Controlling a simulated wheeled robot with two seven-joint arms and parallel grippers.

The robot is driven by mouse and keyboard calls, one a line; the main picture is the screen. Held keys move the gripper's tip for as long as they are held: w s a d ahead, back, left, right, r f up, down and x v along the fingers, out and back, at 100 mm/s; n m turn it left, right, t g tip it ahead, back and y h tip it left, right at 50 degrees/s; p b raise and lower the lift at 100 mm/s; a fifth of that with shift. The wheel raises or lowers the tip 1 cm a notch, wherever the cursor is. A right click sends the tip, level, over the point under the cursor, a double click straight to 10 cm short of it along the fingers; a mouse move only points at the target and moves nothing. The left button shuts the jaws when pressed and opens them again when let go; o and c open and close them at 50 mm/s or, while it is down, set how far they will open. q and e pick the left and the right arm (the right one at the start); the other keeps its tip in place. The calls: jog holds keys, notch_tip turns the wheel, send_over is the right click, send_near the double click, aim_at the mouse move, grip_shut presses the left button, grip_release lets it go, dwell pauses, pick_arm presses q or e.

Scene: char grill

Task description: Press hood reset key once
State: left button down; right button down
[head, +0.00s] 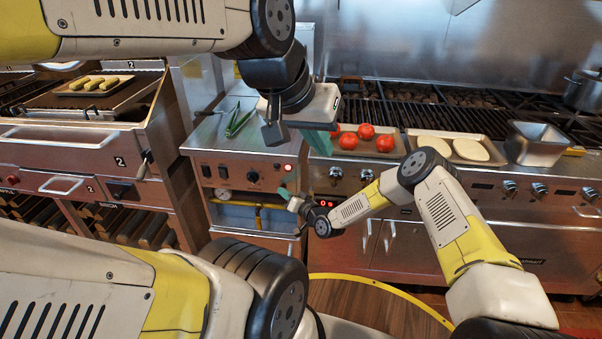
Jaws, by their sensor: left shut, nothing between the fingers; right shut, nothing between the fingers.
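No key labelled hood reset can be read. A steel control panel (235,174) at centre left carries dark switches, a knob (253,177) and a small red-lit button (288,167). A small red display (324,203) shows just right of my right gripper. My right gripper (283,190) is shut and empty, its teal fingers just below the red-lit button; contact cannot be told. My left gripper (319,142) is shut and empty, pointing down above the counter's right side, higher than the right one. Its wrist hides part of the counter behind.
Green vegetables (240,118) lie on the counter above the panel. Tomatoes (366,131) and flatbreads (470,149) sit on trays before the char grill (420,112). A steel pan (536,143) stands right. A griddle (80,100) is at left. A yellow pipe (240,204) runs below the panel.

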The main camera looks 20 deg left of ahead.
jog(key=shift+w+a, duration=0.1)
jog(key=shift+w, duration=0.25)
dwell(0.7)
jog(key=shift+s, duration=0.1)
jog(key=shift+s+d, duration=0.2)
jog(key=shift+s, duration=0.45)
jog(key=shift+s+d, duration=0.2)
jog(key=shift+s, duration=0.6)
jog(key=shift+s+d, duration=0.2)
jog(key=shift+s, duration=0.65)
jog(key=shift+s+d, duration=0.2)
jog(key=shift+s, duration=0.6)
